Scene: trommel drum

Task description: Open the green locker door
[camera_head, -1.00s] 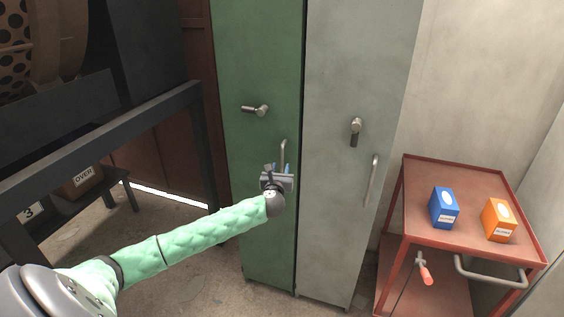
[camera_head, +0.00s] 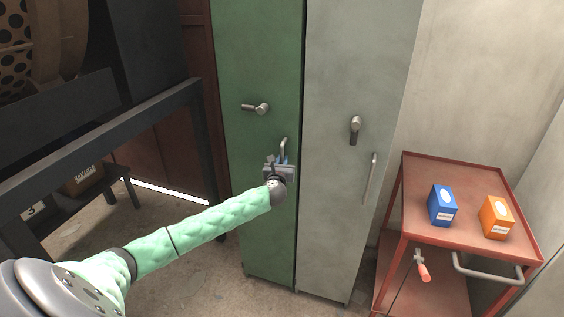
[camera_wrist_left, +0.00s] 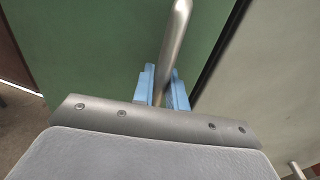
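The green locker door (camera_head: 257,50) stands closed, flush beside the grey locker. Its vertical bar handle (camera_head: 284,145) is near the door's right edge; it also shows in the left wrist view (camera_wrist_left: 174,40). Above it, a lever latch (camera_head: 257,108) lies horizontal, pointing left. My left gripper (camera_head: 284,161) is at the lower part of the bar handle. In the left wrist view its blue fingers (camera_wrist_left: 164,88) sit on both sides of the bar, close against it, with little gap visible. My right gripper is out of view.
The grey locker (camera_head: 340,200) has its own bar handle (camera_head: 370,178) and a downward lever (camera_head: 355,130). A red cart (camera_head: 415,175) with a blue box (camera_head: 442,206) and an orange box (camera_head: 496,217) stands right. A dark metal frame (camera_head: 110,130) stands left.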

